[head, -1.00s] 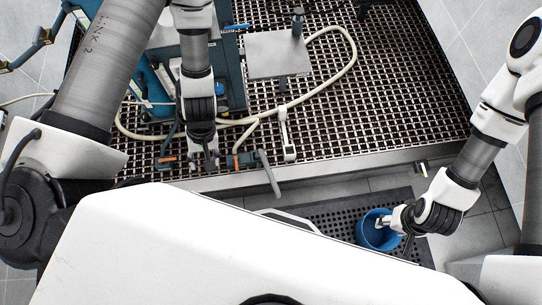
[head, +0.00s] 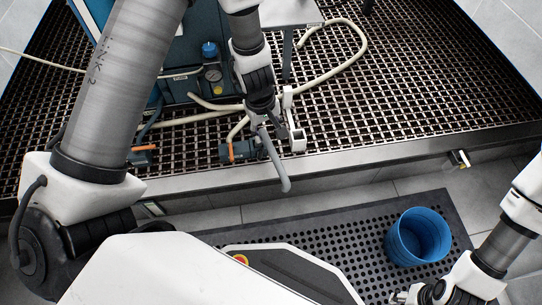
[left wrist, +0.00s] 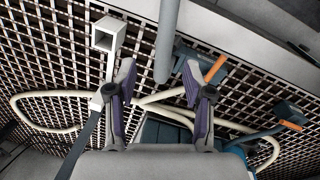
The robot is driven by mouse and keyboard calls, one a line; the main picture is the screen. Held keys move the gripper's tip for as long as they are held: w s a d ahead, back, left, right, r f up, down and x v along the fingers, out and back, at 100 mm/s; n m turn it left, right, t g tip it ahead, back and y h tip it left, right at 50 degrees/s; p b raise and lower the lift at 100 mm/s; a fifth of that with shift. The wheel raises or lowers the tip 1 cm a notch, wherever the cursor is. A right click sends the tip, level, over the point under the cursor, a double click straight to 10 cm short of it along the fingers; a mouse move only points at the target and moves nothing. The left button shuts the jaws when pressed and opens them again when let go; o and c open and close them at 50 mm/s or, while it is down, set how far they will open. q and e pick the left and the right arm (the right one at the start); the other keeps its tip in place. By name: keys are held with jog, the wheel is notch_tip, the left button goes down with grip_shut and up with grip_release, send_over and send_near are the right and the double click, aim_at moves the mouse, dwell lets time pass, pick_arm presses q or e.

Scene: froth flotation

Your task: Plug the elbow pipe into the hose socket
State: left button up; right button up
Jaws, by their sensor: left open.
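The grey elbow pipe (head: 275,163) stands near the platform's front edge, its long leg slanting towards me. It also shows in the left wrist view (left wrist: 169,38). Beside it is a blue fitting (head: 240,151) with an orange lever, seen in the left wrist view too (left wrist: 212,76); I cannot tell whether it is the hose socket or whether the pipe touches it. My left gripper (head: 284,130) is open, with the pipe's end appearing between its fingertips (left wrist: 159,70); no grip shows. My right gripper (head: 402,297) is at the bottom, its fingers too small to judge.
A white square-tube post (head: 288,103) stands close by my left gripper. A second blue fitting (head: 142,156) with an orange lever lies to the left. A cream hose (head: 350,62) loops over the grating. A blue bucket (head: 418,237) stands on the black mat (head: 310,225).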

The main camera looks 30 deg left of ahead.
aim_at(268, 140)
pick_arm(q)
jog(key=f+b, duration=0.1)
jog(key=f, duration=0.1)
jog(key=f+b, duration=0.3)
jog(key=f, duration=0.1)
jog(key=shift+w+d+f+b, duration=0.1)
jog(key=shift+w+f+b, duration=0.15)
jog(key=shift+f+b, duration=0.05)
jog(key=shift+r, duration=0.2)
grip_shut()
